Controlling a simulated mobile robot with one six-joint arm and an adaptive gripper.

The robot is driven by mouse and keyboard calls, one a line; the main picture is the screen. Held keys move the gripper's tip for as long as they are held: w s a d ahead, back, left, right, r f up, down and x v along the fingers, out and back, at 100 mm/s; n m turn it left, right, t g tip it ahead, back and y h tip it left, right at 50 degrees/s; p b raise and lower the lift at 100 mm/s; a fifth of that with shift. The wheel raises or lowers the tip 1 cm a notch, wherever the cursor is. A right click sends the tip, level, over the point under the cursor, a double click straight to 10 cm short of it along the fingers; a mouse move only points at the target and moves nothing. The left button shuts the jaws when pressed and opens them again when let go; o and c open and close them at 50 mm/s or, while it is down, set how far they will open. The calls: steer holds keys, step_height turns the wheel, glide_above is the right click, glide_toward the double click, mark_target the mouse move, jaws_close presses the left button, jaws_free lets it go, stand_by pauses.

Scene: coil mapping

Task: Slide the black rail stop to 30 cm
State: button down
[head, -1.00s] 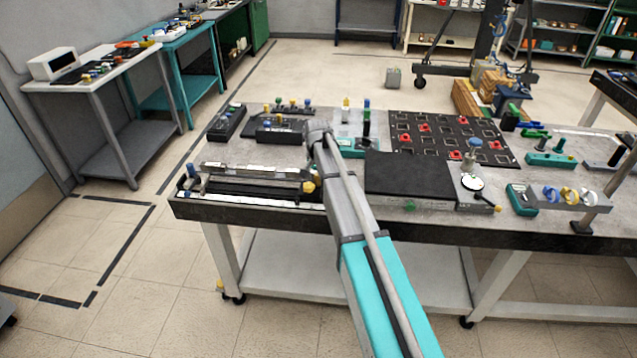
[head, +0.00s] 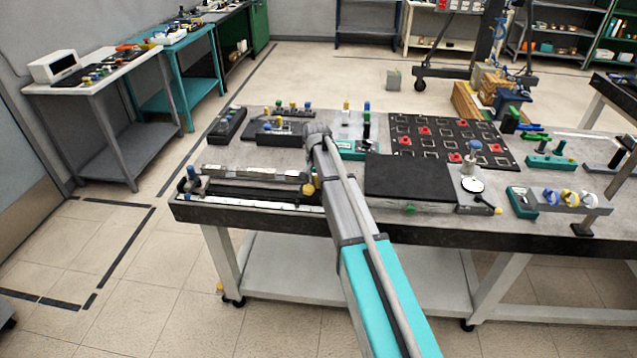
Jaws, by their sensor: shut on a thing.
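A long, low rail fixture (head: 252,186) lies along the near left edge of the workbench, with a pale scale strip (head: 250,202) in front. I cannot pick out the black rail stop; my arm covers the area right of the yellow knob. My arm reaches over the bench to its wrist joint. My gripper's jaws are hidden behind the arm, so what they hold does not show.
Black blocks with coloured knobs (head: 277,132) stand behind the rail. A perforated black board (head: 450,140) with red pieces lies at the back.

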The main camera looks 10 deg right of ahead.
steer(key=w+a, duration=0.1)
steer(key=a, duration=0.2)
steer(key=w+a, duration=0.1)
steer(key=a, duration=0.2)
steer(key=w+a, duration=0.1)
steer(key=a, duration=0.2)
steer(key=shift+a, duration=0.2)
steer(key=shift+c, duration=2.1)
jaws_free()
